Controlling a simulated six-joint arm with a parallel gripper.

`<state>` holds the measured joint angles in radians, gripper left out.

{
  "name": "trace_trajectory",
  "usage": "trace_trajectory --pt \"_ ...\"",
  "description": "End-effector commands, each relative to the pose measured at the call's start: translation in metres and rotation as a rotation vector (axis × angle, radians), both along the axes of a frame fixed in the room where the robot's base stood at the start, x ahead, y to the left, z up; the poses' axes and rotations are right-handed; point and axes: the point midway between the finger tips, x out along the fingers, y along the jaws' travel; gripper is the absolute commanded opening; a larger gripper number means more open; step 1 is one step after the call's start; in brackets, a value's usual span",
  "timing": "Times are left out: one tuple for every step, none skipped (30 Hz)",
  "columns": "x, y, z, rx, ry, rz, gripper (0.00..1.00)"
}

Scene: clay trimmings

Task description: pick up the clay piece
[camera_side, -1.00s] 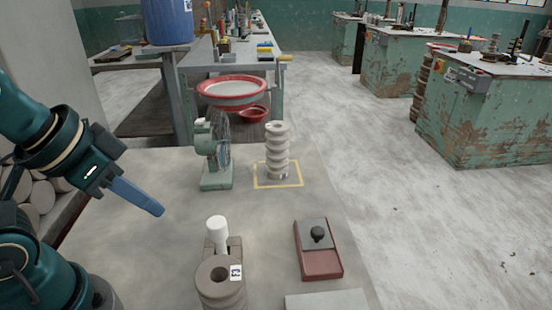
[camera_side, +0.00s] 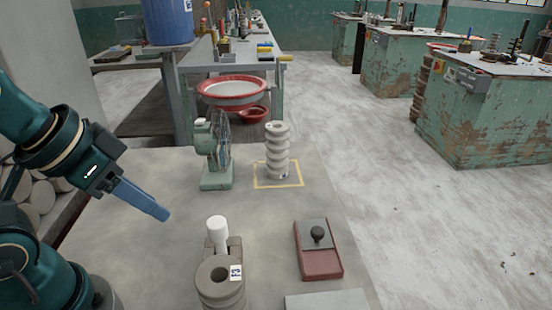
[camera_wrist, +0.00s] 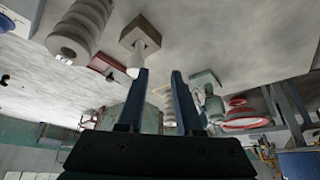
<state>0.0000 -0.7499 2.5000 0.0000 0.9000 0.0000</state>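I cannot tell for certain which thing is the clay piece. A grey ribbed column (camera_side: 277,152) stands upright inside a yellow square outline on the table. A second grey ribbed piece with a hole in its top and a label (camera_side: 209,290) stands at the front; it also shows in the wrist view (camera_wrist: 72,38). Behind it, a white rounded peg (camera_side: 217,233) stands on a small brown block, also seen in the wrist view (camera_wrist: 137,60). My gripper (camera_side: 160,213) is in the air left of these things. In the wrist view its two blue fingers (camera_wrist: 160,85) are apart with nothing held.
A green fan (camera_side: 213,155) stands left of the ribbed column. A dark red box with a black knob (camera_side: 318,250) lies at the right, and a pale slab (camera_side: 326,301) at the front edge. The table's left middle is clear.

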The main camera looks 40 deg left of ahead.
Motion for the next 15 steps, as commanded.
trace_trajectory --pt "0.0 0.0 0.0 0.0 0.0 0.0 0.57" --pt "0.0 0.0 0.0 0.0 0.0 0.0 0.69" --pt "0.0 0.0 0.0 0.0 0.0 0.0 0.84" --pt "0.0 0.0 0.0 0.0 0.0 0.0 0.96" --pt "0.0 0.0 0.0 0.0 0.0 0.0 1.0" --pt "0.0 0.0 0.0 0.0 0.0 0.0 1.0" --pt "0.0 0.0 0.0 0.0 0.0 0.0 1.0" --pt "0.0 0.0 0.0 0.0 0.0 0.0 1.0" --pt "0.0 0.0 0.0 0.0 0.0 0.0 1.0" --pt "0.0 0.0 0.0 0.0 0.0 0.0 1.0" --pt "0.0 0.0 0.0 0.0 -0.001 0.0 1.0" --pt "0.001 0.0 0.001 0.0 -0.008 0.0 1.0" --pt "0.003 0.0 0.002 0.0 -0.017 0.0 1.0" --pt "0.006 0.0 0.003 0.0 -0.032 0.0 1.0" --pt "0.012 0.0 0.008 0.0 -0.062 0.0 1.0"
